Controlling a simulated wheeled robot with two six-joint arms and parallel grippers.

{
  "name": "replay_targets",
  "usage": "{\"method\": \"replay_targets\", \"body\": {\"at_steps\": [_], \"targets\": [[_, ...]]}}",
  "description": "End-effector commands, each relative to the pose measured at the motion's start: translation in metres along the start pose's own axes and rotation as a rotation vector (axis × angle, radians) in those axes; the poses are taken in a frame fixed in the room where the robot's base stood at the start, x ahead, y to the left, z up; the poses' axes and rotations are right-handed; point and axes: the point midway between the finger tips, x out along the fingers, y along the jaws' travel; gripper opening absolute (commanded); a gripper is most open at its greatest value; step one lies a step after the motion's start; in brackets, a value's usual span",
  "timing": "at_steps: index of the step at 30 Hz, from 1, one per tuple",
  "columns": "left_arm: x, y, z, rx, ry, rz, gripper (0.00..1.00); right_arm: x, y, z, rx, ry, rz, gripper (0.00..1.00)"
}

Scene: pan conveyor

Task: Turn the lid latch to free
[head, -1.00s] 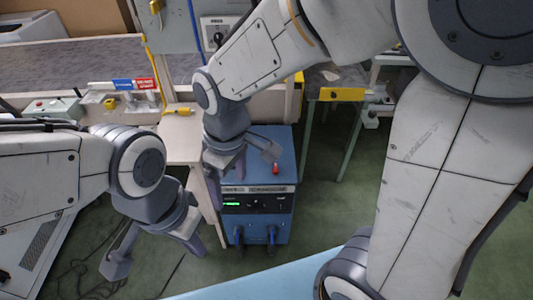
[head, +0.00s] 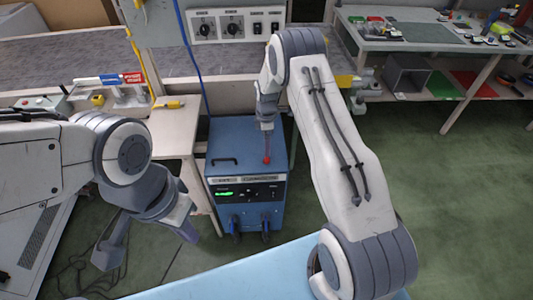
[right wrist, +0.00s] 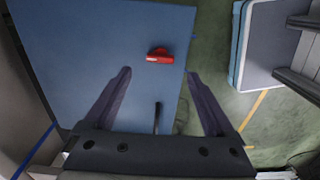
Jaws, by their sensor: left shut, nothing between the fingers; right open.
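The blue box (head: 222,145) stands on the floor by the bench, with a dark handle (head: 225,161) on its top. The red lid latch (head: 267,158) is at the top's right side. My right gripper (head: 267,128) is above the latch, seen nearly edge-on. In the right wrist view my right gripper (right wrist: 160,73) is open and empty. The red latch (right wrist: 160,56) shows beyond the fingertips, between their lines, lying crosswise. The dark handle (right wrist: 157,117) shows nearer the palm. My left gripper (head: 148,243) is shut and empty, left of the box.
The box front has a green display (head: 224,194) and blue plugs below. A small bench (head: 172,133) stands close to its left. A control panel (head: 238,27) is behind. A worktable (head: 420,45) stands at the back right. Cables lie on the floor at left.

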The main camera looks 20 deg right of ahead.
Motion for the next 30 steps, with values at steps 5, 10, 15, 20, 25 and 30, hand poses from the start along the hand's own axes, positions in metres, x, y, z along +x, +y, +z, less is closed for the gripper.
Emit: {"method": "replay_targets", "body": {"at_steps": [5,10,15,20,25,30], "targets": [[-0.007,0.001,0.000,0.000,0.000,0.000,0.00,0.035,-0.001,0.000,0.001,0.000,-0.003,0.90],[-0.011,0.001,-0.001,0.000,0.000,0.000,0.00,0.059,-0.001,-0.001,0.001,0.000,-0.002,0.90],[-0.012,0.001,-0.001,0.000,0.000,0.000,0.00,0.069,0.000,-0.001,0.001,0.000,0.000,0.90],[-0.011,0.001,-0.001,0.000,0.000,0.000,0.00,0.070,0.000,-0.001,0.001,0.000,0.001,0.90],[-0.011,0.001,-0.001,0.000,0.000,0.000,0.00,0.070,-0.001,-0.001,0.001,0.000,0.000,0.67],[-0.011,0.001,-0.001,0.000,0.000,0.000,0.00,0.070,-0.001,-0.001,0.001,0.000,0.000,0.04]]}}
